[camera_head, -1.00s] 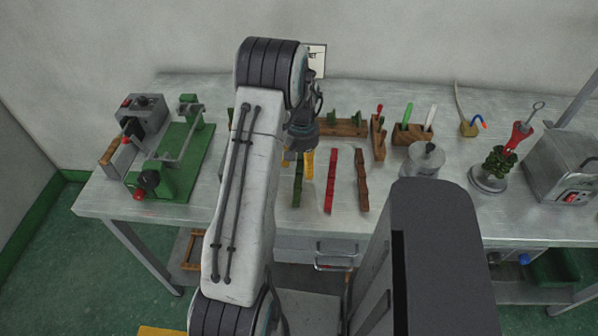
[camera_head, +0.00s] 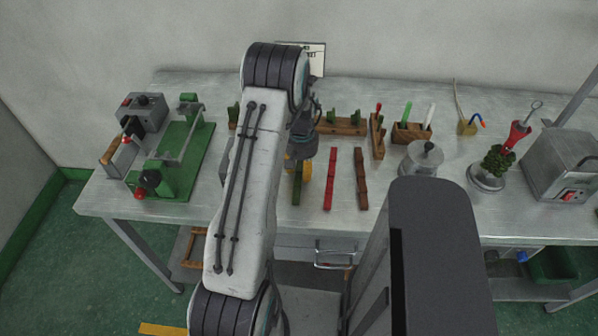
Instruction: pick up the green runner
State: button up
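The green runner (camera_head: 297,192) is a thin dark green strip lying on the metal bench. It is the leftmost of a row of strips, and its far end is hidden under my gripper. My gripper (camera_head: 299,166) points down over that far end. Yellow-orange parts show on both sides of the runner there, but I cannot tell whether they touch it or how far apart the fingers are. My arm link hides the area just left of the gripper.
A red strip (camera_head: 330,180) and a brown strip (camera_head: 361,180) lie right of the green runner. A wooden rack (camera_head: 343,127) stands behind. A green-based machine (camera_head: 185,170) is at left, and a round metal pot (camera_head: 423,160) at right.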

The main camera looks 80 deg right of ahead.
grip_shut()
jog(key=shift+r, duration=0.15)
